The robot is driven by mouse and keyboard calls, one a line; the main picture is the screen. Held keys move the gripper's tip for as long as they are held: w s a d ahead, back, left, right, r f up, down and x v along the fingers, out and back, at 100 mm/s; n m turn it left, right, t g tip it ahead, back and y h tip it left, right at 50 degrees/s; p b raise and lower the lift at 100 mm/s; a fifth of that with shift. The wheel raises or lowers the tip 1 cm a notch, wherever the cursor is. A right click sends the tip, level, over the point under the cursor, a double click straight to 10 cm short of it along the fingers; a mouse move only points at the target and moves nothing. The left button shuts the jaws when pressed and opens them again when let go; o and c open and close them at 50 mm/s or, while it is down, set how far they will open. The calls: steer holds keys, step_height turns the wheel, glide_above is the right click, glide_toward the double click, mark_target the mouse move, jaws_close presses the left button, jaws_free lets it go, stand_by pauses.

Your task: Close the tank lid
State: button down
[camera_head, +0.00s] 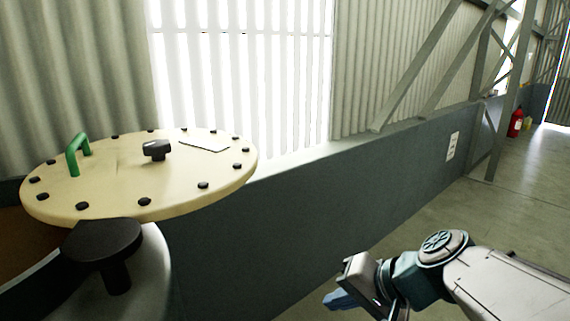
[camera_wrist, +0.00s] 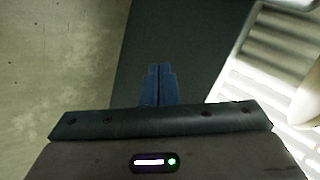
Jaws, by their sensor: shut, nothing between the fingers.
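The tank lid (camera_head: 110,190) is a round cream disc at the left of the head view. It lies about level, with black bolts around its rim, a green handle (camera_head: 78,153) at its left and a black knob (camera_head: 157,149) near its middle. A grey rounded tank wall (camera_head: 150,275) shows below it; whether the lid sits on the tank's opening I cannot tell. My gripper (camera_head: 340,299) is at the lower right, well apart from the lid. Its blue fingers are together and empty in the wrist view (camera_wrist: 160,85).
A black round-topped post (camera_head: 103,240) stands at the lid's near edge. A low dark grey wall (camera_head: 300,205) runs behind, under corrugated panels and slanted steel beams. A red extinguisher (camera_head: 515,124) stands far right. The concrete floor (camera_head: 415,215) at right is clear.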

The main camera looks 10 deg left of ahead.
steer(key=w+a+r+m+t+y, duration=0.1)
steer(key=w+r+m+t+y, duration=0.15)
steer(key=w+r, duration=0.5)
steer(key=w+a+r+m+t+y, duration=0.2)
steer(key=w+r+t+y, duration=0.2)
steer(key=r, duration=0.6)
steer(key=s+a+p+x, duration=0.1)
steer(key=p+x, duration=0.3)
steer(key=x, duration=0.8)
steer(key=shift+s+a+p, duration=0.3)
steer(key=shift+s+a, duration=0.15)
steer(key=shift+f, duration=0.15)
